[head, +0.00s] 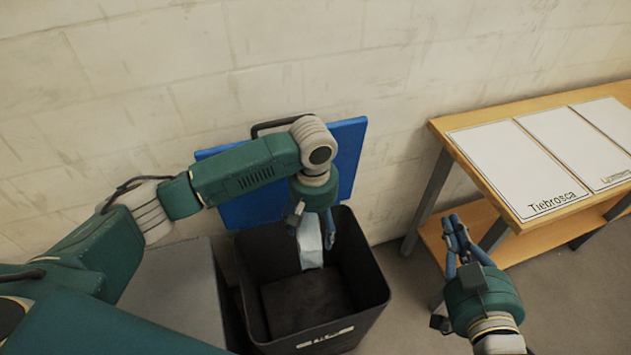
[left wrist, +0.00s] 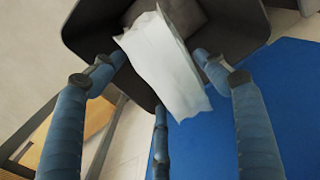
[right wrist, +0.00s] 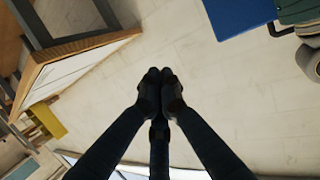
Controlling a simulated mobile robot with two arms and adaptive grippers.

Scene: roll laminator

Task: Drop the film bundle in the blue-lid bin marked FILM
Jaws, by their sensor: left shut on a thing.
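The white film bundle (head: 310,248) hangs in my left gripper (head: 314,228), at the mouth of a black bin (head: 372,292). In the left wrist view the bundle (left wrist: 165,68) sits between the fingers, with the dark bin interior behind it. The bin's blue lid (head: 347,150) stands open at the back, against the wall side. A small pale label (head: 325,338) is on the bin's front; I cannot read it. My right gripper (head: 457,232) is empty, right of the bin, and its fingertips meet in the right wrist view (right wrist: 160,78).
A grey box-like surface (head: 180,285) stands left of the bin, partly behind my left arm. A wooden table (head: 480,180) with white labelled panels (head: 515,165) and a lower shelf is at the right. The wall is close behind the bin.

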